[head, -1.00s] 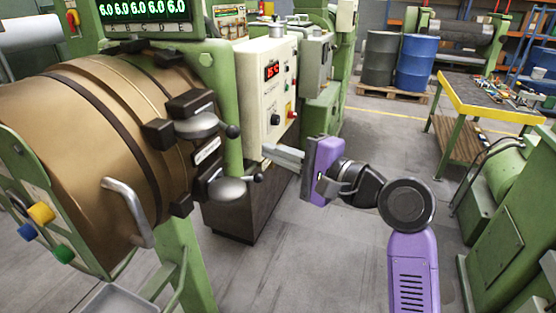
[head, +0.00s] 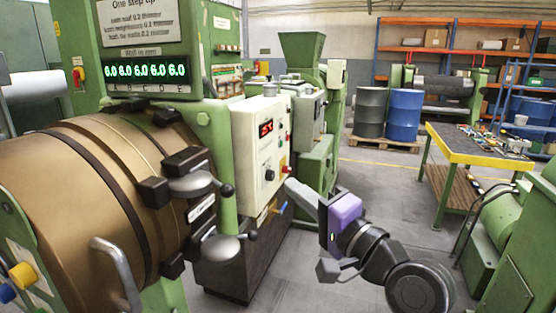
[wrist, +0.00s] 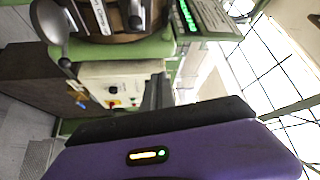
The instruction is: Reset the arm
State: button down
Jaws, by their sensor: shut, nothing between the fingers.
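My gripper (head: 302,194) is in the lower middle of the head view, in front of the control cabinet and a little right of the extruder's die. Its grey fingers are together with nothing between them, and they point up and to the left. Its purple body shows in the wrist view (wrist: 180,150) across the bottom, with a small lit indicator. My arm comes in from the lower right of the head view. The gripper looks apart from the machine, in open air.
The bronze extruder head (head: 60,200) with black clamps and ball handles fills the left. A cream control box (head: 258,145) with a red display stands behind my gripper. A yellow-edged workbench (head: 470,145) and blue drum (head: 404,115) stand back right. Grey floor between is clear.

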jog(key=s+d+f+n+t+h, duration=0.2)
jog(key=s+d+f+t+h, duration=0.2)
jog(key=s+d+f+h, duration=0.8)
jog(key=s+d+f+n+g, duration=0.1)
jog(key=s+f, duration=0.4)
jog(key=s, duration=0.6)
jog(key=s+d+f+n+g, duration=0.2)
jog(key=s+f, duration=0.3)
jog(key=s, duration=0.6)
jog(key=s+d+f+n+g, duration=0.1)
jog(key=s+f+n, duration=0.2)
jog(key=s, duration=0.9)
notch_tip(320, 180, down, 2)
jog(key=shift+d+f+g, duration=0.2)
jog(key=shift+d+g, duration=0.1)
jog(key=shift+g, duration=0.1)
